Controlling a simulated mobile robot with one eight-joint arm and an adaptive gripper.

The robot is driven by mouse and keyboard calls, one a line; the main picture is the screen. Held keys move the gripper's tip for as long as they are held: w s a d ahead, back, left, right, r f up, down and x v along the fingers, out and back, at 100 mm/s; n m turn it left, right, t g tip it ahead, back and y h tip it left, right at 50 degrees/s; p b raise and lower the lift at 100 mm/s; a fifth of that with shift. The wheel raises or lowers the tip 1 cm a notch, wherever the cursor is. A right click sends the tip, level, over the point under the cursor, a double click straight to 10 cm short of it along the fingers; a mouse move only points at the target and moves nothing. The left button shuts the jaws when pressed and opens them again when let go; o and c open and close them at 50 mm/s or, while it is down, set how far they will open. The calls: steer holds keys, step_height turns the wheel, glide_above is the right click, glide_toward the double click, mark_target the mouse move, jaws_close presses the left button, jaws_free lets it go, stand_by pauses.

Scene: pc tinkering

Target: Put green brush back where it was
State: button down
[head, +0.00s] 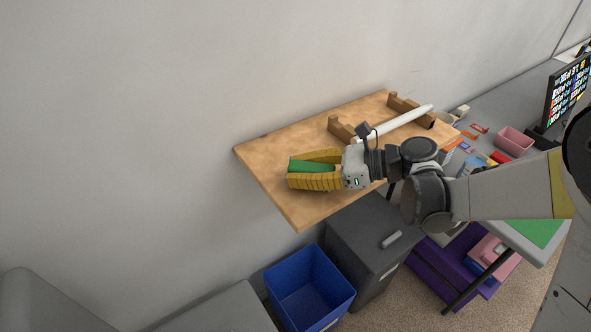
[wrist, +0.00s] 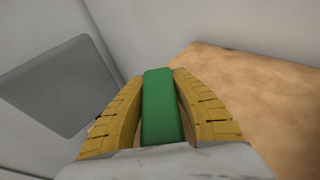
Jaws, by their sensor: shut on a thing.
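The green brush (wrist: 160,105) shows as a plain green block between the two yellow fingers of my gripper (wrist: 158,78) in the wrist view. The fingers are shut on it from both sides. In the head view, my gripper (head: 300,169) is over the left part of the wooden shelf (head: 262,150), with the green brush (head: 315,167) between its fingers. I cannot tell whether the brush touches the shelf. The underside of the brush is hidden.
A white rod (head: 400,122) lies across wooden holders (head: 341,128) on the shelf behind my wrist. Below are a blue bin (head: 308,288) and a dark grey cabinet (head: 365,235). A desk with a pink box (head: 514,141) and a monitor (head: 567,98) stands right. The shelf's left end is clear.

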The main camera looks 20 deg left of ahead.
mark_target(328, 169)
steer(key=c, duration=1.5)
jaws_free()
steer(key=shift+o, duration=0.2)
steer(key=o, duration=0.6)
steer(key=shift+p+v, duration=0.7)
steer(key=shift+v, duration=3.35)
